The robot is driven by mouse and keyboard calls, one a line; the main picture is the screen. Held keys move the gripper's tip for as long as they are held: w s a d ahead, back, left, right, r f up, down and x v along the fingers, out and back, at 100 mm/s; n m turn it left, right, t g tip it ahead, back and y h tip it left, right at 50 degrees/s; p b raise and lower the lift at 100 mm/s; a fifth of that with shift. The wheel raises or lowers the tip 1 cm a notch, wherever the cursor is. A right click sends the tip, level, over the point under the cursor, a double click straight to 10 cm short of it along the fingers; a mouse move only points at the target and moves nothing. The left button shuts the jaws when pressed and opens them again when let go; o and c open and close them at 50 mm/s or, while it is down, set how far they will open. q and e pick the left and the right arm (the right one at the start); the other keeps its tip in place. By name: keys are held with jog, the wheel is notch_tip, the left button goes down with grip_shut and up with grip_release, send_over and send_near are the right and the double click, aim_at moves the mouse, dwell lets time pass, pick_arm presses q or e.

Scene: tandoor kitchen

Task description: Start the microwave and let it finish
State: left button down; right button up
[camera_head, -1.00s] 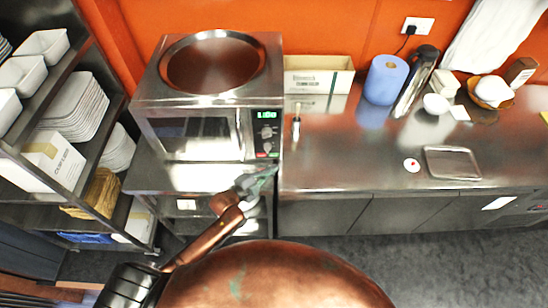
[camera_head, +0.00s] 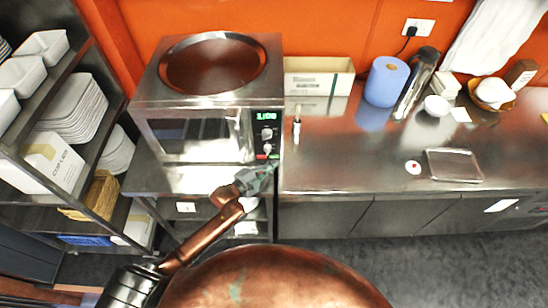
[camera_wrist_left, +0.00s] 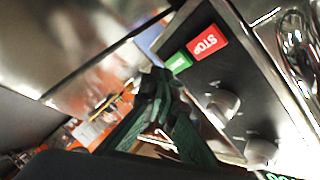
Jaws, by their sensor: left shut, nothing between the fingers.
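The steel microwave (camera_head: 197,134) stands on the counter at the left with its door closed. Its control panel (camera_head: 267,131) has a lit green display that seems to read 1:00. In the left wrist view the panel shows a red STOP button (camera_wrist_left: 208,42), a green button (camera_wrist_left: 180,63) and two round knobs. My left gripper (camera_head: 268,170) is shut and empty, just below the panel's lower edge. In the left wrist view its dark green fingertips (camera_wrist_left: 157,77) are beside the green button; I cannot tell if they touch it. My right gripper is not in view.
A wide round metal pan (camera_head: 212,64) sits on the microwave. To the right are a cardboard box (camera_head: 318,77), a blue paper roll (camera_head: 387,82) and a metal tray (camera_head: 453,164). A shelf rack with white dishes (camera_head: 73,112) stands at the left. The counter's middle is mostly clear.

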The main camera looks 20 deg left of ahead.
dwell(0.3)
pick_arm(q)
jog(key=shift+w, duration=0.15)
dwell(0.5)
jog(key=shift+w+a, duration=0.15)
jog(key=shift+w, duration=0.1)
jog(key=shift+w, duration=0.1)
dwell(0.4)
